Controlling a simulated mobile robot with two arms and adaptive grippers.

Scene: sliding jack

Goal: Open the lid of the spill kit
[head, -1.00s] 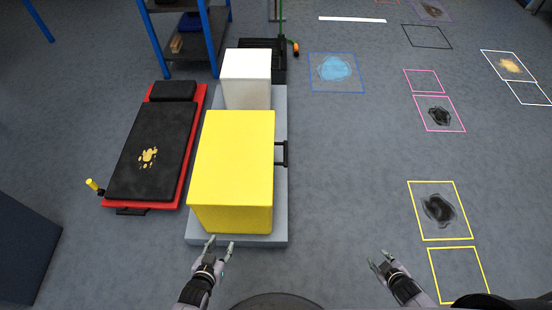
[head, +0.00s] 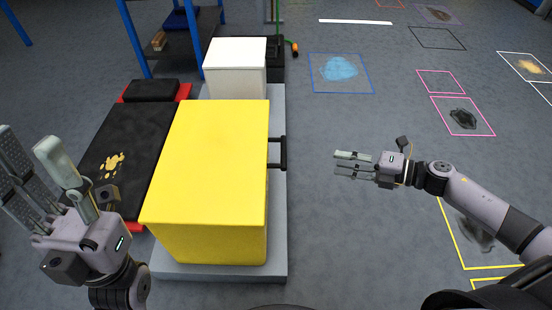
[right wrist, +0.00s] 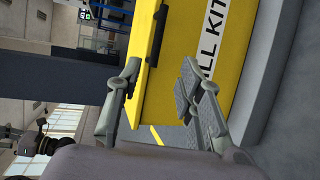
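The yellow spill kit (head: 212,165) stands with its lid shut on a grey platform (head: 215,272). A black handle (head: 282,153) sticks out from its right side. The right wrist view shows the kit's yellow side (right wrist: 211,30) with partly hidden lettering, and the black handle (right wrist: 157,35). My right gripper (head: 345,164) is open and empty, right of the handle and apart from it, its fingers pointing left; its spread fingers also show in the right wrist view (right wrist: 160,72). My left gripper (head: 27,146) is open and empty at the far left, raised beside the kit.
A white box (head: 235,75) stands behind the kit on the platform. A black-padded red creeper (head: 130,140) lies to the left, and a blue shelf frame (head: 133,40) stands behind it. The floor to the right is open, with coloured outlines and stains.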

